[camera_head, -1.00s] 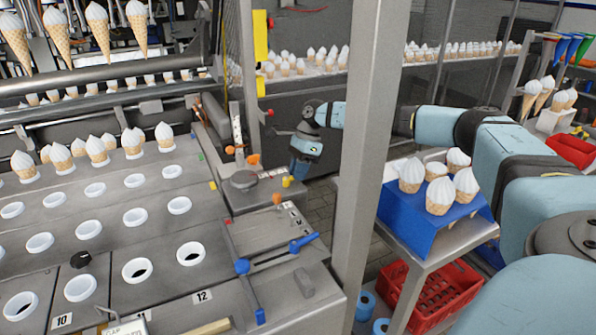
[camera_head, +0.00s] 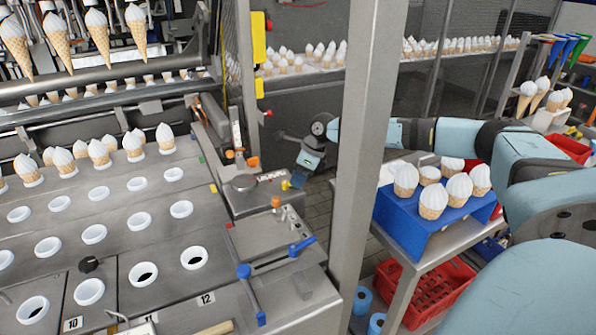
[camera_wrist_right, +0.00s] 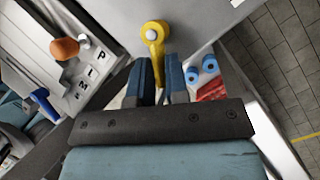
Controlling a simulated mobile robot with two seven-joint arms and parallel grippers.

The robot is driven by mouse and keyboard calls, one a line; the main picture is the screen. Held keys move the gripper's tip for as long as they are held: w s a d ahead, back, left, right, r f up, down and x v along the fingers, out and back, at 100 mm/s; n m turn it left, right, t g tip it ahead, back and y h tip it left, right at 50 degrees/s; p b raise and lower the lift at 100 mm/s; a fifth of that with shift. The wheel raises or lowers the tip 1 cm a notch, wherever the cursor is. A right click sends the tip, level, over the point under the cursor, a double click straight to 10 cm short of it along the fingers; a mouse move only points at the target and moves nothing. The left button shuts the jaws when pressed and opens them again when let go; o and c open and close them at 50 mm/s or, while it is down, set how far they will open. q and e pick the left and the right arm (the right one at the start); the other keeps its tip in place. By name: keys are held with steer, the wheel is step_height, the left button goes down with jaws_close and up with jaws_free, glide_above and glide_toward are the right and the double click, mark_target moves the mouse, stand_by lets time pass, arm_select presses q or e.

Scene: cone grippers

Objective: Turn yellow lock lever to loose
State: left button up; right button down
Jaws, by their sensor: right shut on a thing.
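The yellow lock lever (camera_wrist_right: 155,33) has a round hub at the top in the right wrist view, and its arm runs down between my two blue fingers. My right gripper (camera_wrist_right: 160,68) is shut on that arm. In the head view my right gripper (camera_head: 298,178) reaches the right edge of the machine top beyond the grey post, and only a small yellow bit of the lever (camera_head: 286,185) shows beside the fingertips. My left gripper is in neither view.
A grey post (camera_head: 365,150) stands in front of my right forearm. An orange knob (camera_wrist_right: 64,49) and lettered labels lie left of the lever. Blue-handled levers (camera_head: 301,246) sit nearer. A blue cone stand (camera_head: 410,222) and a red crate (camera_head: 437,297) are at right.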

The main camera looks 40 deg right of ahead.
steer(key=m, duration=0.1)
steer(key=m+t+p, duration=0.1)
steer(key=shift+s+a+r+m+h, duration=0.1)
steer(key=shift+s+a+m+h, duration=0.25)
steer(key=shift+a+m+h, duration=0.05)
steer(key=shift+a+m+p, duration=0.15)
steer(key=shift+m+p, duration=0.25)
steer(key=shift+m, duration=0.1)
steer(key=shift+s+a+m+t+h, duration=0.1)
steer(key=shift+a+m+t+h, duration=0.25)
steer(key=shift+m, duration=0.45)
steer(key=shift+a+m+h, duration=0.15)
steer(key=shift+m+h, duration=0.2)
steer(key=shift+m, duration=0.45)
steer(key=shift+a+m+t+h, duration=0.3)
steer(key=shift+m+t, duration=0.05)
steer(key=shift+m, duration=0.45)
steer(key=shift+a+m, duration=0.1)
steer(key=shift+m, duration=0.4)
steer(key=shift+h, duration=0.3)
steer(key=c, duration=1.1)
jaws_free()
